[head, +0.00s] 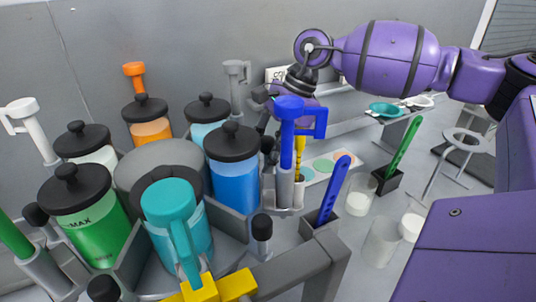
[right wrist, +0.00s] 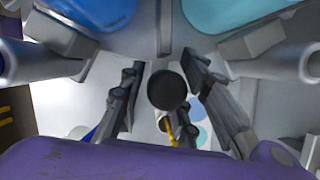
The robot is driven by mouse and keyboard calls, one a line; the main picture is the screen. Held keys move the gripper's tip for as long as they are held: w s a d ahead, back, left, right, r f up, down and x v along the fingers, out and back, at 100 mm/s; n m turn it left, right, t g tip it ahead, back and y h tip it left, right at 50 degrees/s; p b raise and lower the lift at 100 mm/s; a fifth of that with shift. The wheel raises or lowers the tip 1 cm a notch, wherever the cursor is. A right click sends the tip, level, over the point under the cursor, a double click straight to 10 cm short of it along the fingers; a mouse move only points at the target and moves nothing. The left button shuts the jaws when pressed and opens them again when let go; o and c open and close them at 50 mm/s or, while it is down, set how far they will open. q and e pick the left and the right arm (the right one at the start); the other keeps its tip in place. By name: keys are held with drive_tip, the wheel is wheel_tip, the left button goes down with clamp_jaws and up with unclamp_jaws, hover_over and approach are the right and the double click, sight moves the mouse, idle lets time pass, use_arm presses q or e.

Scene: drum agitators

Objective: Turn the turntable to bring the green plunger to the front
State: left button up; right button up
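The turntable (head: 150,157) carries several lidded jars and, around its rim, plungers in grey tubes and black knobs. The green plunger (head: 15,236) is at the left edge of the head view, partly cut off, beside the green jar (head: 88,228). The teal plunger (head: 170,205) is at the front. The blue plunger (head: 290,130) is at the right. My right gripper (right wrist: 165,72) is open, its fingers on either side of a black rim knob (right wrist: 168,89); contact is unclear. In the head view it is partly hidden behind the blue plunger. My left gripper is not in view.
A yellow marker (head: 218,290) is at the front edge. To the right are a blue-handled tool (head: 333,190) in a grey holder, a green-handled tool (head: 403,146) in a black holder and clear cups (head: 382,243). A grey wall (head: 200,40) stands behind.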

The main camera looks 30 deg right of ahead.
clamp_jaws()
drive_tip(key=shift+w+n, duration=0.3)
drive_tip(key=shift+w, duration=0.1)
